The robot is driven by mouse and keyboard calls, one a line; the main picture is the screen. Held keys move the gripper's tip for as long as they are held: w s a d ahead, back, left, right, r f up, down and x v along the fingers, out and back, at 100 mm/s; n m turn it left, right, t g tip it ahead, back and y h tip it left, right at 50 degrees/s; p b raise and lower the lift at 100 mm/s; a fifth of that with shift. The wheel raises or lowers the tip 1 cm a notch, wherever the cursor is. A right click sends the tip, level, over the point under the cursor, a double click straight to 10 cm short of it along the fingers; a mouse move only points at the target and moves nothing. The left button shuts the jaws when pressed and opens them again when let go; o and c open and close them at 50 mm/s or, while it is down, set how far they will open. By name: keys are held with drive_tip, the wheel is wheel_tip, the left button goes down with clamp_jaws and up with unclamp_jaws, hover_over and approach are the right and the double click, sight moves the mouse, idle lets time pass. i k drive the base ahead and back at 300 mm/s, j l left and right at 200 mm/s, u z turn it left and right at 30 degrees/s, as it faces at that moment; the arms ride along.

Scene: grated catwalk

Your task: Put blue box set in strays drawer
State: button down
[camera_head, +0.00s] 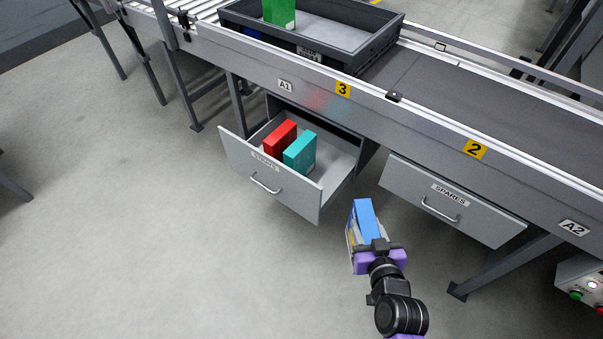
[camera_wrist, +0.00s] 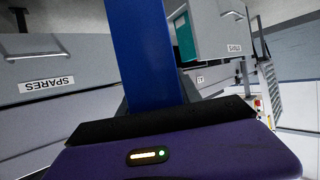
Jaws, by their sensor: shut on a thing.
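The blue box set (camera_head: 364,217) is held upright in front of the conveyor in the head view. My gripper (camera_head: 380,249) is shut on its lower end. In the wrist view the blue box set (camera_wrist: 148,55) rises above the purple gripper body (camera_wrist: 170,150); the fingertips are hidden there. The strays drawer (camera_head: 240,157) is pulled open, to the left of and beyond my gripper. A red box (camera_head: 281,138) and a teal box (camera_head: 301,152) stand in it, toward its left and middle. Its right part is bare. The blue box set is outside the drawer.
The spares drawer (camera_head: 455,205) is shut, right of the open drawer. The conveyor (camera_head: 440,88) runs above both. A dark tray (camera_head: 345,58) with a green box (camera_head: 279,12) is on it. A conveyor leg (camera_head: 500,268) stands at the right. The floor at left is clear.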

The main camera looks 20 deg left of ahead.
sight(323, 176)
drive_tip(key=i+j, duration=0.9)
drive_tip(key=i, duration=0.15)
